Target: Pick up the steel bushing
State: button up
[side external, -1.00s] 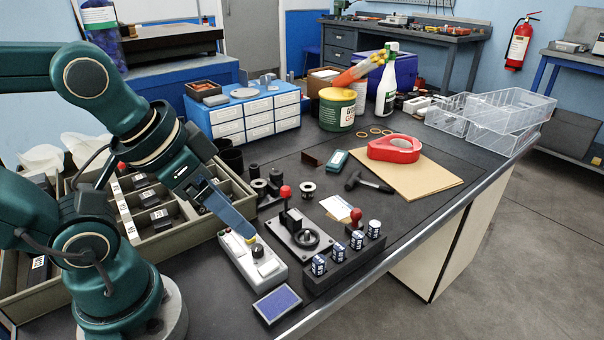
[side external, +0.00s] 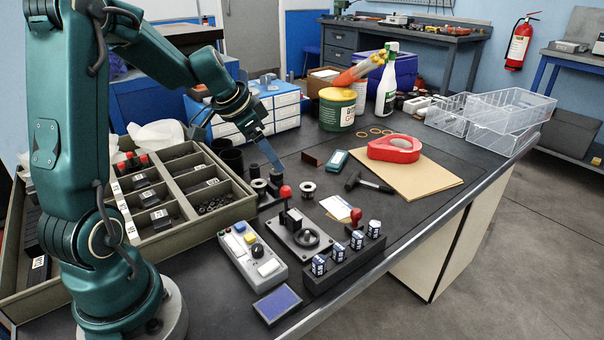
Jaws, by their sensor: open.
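A short ring-shaped metallic piece (side external: 308,188) with a dark bore stands upright on the dark bench top, right of the red-knobbed lever; it looks like the steel bushing. My gripper (side external: 277,165) points down above a cluster of dark round parts (side external: 260,188), up and left of the bushing and apart from it. It is open, and nothing shows between its fingers. Seen from the side, the fingers overlap and the gap between them is hard to see.
A lever fixture (side external: 290,222) with a red knob stands just in front. A control box (side external: 252,256), a black rack (side external: 342,262) with several labelled cylinders and a hammer (side external: 368,182) lie around. A divided tray (side external: 168,233) is at left.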

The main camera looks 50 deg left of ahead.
aim_at(257, 182)
jog(key=a+f, duration=0.1)
jog(key=s+a+f+n, duration=0.1)
jog(key=a+f, duration=0.1)
jog(key=s+a+f+n+g, duration=0.1)
jog(key=f, duration=0.1)
jog(key=shift+s+a+f, duration=0.2)
jog(key=shift+a, duration=0.1)
jog(key=shift+x, duration=2.3)
grip_shut()
